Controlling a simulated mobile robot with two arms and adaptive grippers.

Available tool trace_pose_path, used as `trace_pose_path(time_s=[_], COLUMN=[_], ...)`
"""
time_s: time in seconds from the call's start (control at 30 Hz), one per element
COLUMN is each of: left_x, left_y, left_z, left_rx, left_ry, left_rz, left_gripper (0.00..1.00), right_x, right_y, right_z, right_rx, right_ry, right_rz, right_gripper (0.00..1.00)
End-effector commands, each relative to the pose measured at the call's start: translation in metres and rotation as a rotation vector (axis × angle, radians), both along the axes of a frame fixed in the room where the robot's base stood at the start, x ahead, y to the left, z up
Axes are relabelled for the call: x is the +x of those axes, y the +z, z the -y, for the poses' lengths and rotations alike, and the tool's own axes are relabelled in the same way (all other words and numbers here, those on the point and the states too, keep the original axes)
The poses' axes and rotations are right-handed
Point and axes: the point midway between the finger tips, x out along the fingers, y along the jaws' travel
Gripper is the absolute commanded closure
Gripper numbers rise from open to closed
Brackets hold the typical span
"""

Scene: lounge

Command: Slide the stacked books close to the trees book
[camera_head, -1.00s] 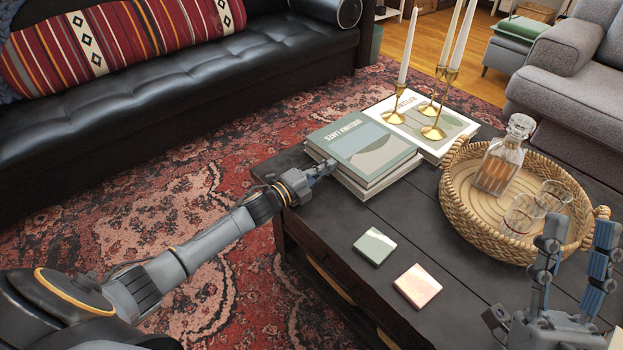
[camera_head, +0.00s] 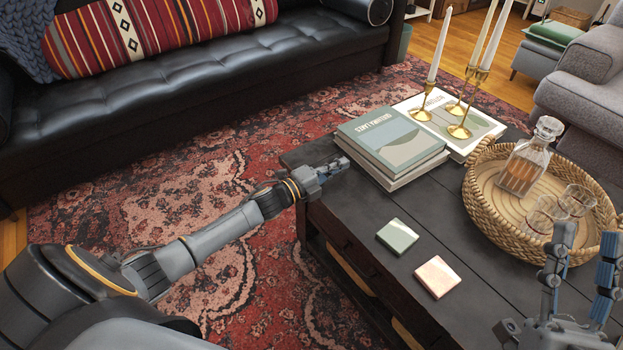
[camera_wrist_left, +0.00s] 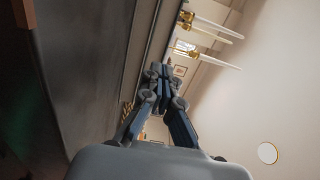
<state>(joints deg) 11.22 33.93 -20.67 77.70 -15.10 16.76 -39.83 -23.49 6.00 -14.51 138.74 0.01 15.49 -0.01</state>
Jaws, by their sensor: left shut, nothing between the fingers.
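The stacked books (camera_head: 392,143), with a green-grey landscape cover on top, lie near the far left end of the dark coffee table. Right beside the stack on its right lies another book with a pale cover (camera_head: 489,127), carrying candle holders; I cannot tell whether they touch. My left gripper (camera_head: 342,165) is shut and empty, low over the table edge, just left of the stack with a small gap. It also shows shut in the left wrist view (camera_wrist_left: 163,75). My right gripper (camera_head: 588,240) is open and empty at the lower right.
Brass holders with white candles (camera_head: 459,131) stand on the pale book. A wicker tray (camera_head: 481,203) with a decanter (camera_head: 524,160) and glasses sits right of the stack. A green coaster (camera_head: 398,236) and a pink coaster (camera_head: 438,277) lie nearer me. Bare tabletop lies between.

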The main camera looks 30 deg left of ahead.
Motion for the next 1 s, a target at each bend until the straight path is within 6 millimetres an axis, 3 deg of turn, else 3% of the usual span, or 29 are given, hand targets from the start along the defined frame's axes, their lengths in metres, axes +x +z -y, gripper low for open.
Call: trace_pose_path(time_s=[0.3,0.5,0.7,1.0], left_x=[-0.045,-0.067,-0.076,-0.076], left_y=[0.0,0.0,0.0,-0.001], left_z=[-0.019,-0.028,-0.032,-0.032], left_rx=[0.0,0.001,0.001,0.001], left_ry=[0.001,0.001,0.001,0.001], left_rz=[-0.004,-0.002,-0.001,-0.001], left_gripper=[1.0,1.0,1.0,1.0], right_x=[0.03,0.037,0.039,0.039], right_y=[-0.044,-0.071,-0.083,-0.084], right_z=[-0.001,0.001,0.002,0.001], right_rx=[-0.086,-0.126,-0.142,-0.143], right_ry=[-0.017,-0.025,-0.029,-0.029], right_rz=[-0.302,-0.45,-0.51,-0.514], right_gripper=[0.6,0.6,0.6,0.6])
